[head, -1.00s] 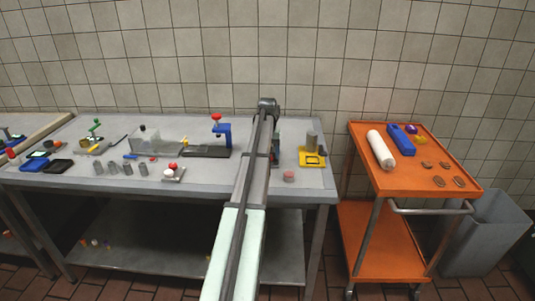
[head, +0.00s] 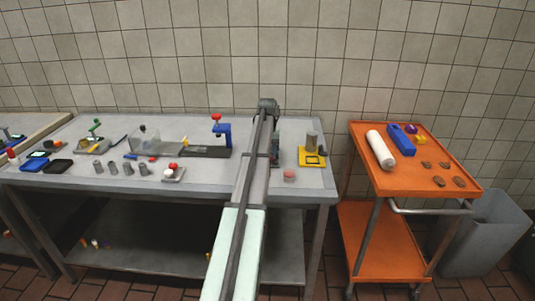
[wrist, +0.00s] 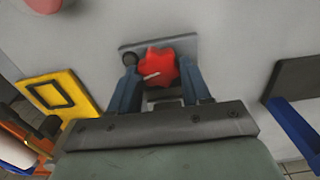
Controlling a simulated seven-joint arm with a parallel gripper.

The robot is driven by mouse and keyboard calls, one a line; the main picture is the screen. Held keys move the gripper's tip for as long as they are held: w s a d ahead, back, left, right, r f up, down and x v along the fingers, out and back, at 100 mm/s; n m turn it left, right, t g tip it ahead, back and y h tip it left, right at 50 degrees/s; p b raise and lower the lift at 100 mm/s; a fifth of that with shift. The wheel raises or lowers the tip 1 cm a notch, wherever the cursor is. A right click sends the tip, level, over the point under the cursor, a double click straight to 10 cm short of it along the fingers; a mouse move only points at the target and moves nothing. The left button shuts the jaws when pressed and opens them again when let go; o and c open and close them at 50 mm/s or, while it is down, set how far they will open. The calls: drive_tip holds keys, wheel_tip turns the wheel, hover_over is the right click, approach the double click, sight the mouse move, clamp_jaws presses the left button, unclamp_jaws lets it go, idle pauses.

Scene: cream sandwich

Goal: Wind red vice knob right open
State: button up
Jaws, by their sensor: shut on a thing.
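The red star-shaped vice knob (wrist: 160,67) shows in the middle of the wrist view, with a white mark on it. My gripper (wrist: 159,80) is shut on the knob, with one blue-grey finger on each side of it. The grey vice plate (wrist: 184,44) shows behind the knob, with a dark round part at its left end. In the head view my arm hides the gripper, the knob and most of the vice. How far the vice jaws are open cannot be seen.
A yellow fixture (head: 312,161) stands right of my arm, near a pink puck (head: 289,174). A blue clamp with a red top (head: 222,130) stands to the left, with several small parts beyond. An orange trolley (head: 440,160) stands at the right.

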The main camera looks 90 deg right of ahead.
drive_tip(key=shift+n, duration=1.4)
drive_tip(key=o, duration=1.1)
drive_tip(key=shift+c, duration=0.2)
